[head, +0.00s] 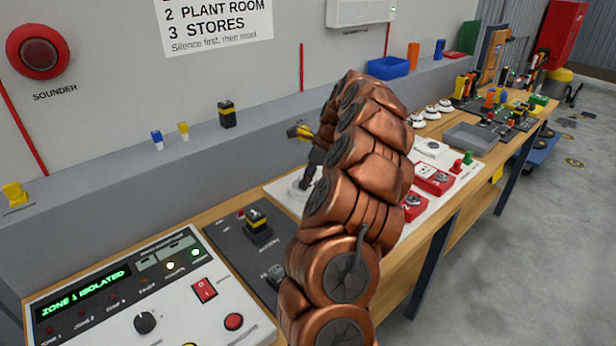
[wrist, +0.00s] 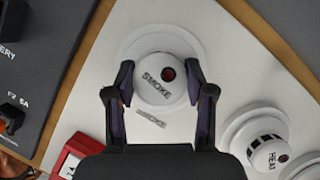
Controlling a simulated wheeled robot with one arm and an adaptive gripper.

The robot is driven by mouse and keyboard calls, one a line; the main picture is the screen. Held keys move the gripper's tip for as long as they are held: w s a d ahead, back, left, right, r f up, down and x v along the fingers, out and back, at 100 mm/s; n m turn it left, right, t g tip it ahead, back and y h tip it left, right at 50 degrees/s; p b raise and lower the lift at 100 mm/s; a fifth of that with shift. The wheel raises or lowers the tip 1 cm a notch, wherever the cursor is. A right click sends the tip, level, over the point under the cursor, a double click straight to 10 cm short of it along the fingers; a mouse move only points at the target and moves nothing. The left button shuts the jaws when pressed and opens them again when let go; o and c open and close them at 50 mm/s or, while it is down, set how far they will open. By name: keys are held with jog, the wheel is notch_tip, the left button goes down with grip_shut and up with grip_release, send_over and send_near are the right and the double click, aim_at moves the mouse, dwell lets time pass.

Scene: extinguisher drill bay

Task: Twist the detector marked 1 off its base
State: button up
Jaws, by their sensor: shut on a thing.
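In the wrist view a white round smoke detector (wrist: 155,66) with a dark red lens and the word SMOKE sits on a wider white base ring (wrist: 192,38). No number is readable on it. My gripper (wrist: 167,92) has one dark finger on each side of it, shut on its rim. The detector appears seated in the base, with no visible gap. In the head view my copper arm hides most of this spot. Part of my gripper (head: 314,164) and the white base (head: 298,188) show at the arm's left edge.
A heat detector (wrist: 268,152) stands close at the right in the wrist view, and a red call point (wrist: 68,158) at lower left. The control panel (head: 180,312) reads ZONE 1 ISOLATED. A grey tray (head: 470,138) and several white detectors lie farther along the bench.

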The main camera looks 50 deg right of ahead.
dwell(0.3)
jog(key=shift+n+y, duration=0.4)
jog(key=shift+n, duration=0.6)
jog(key=shift+r+p, duration=1.35)
jog(key=shift+r, duration=1.65)
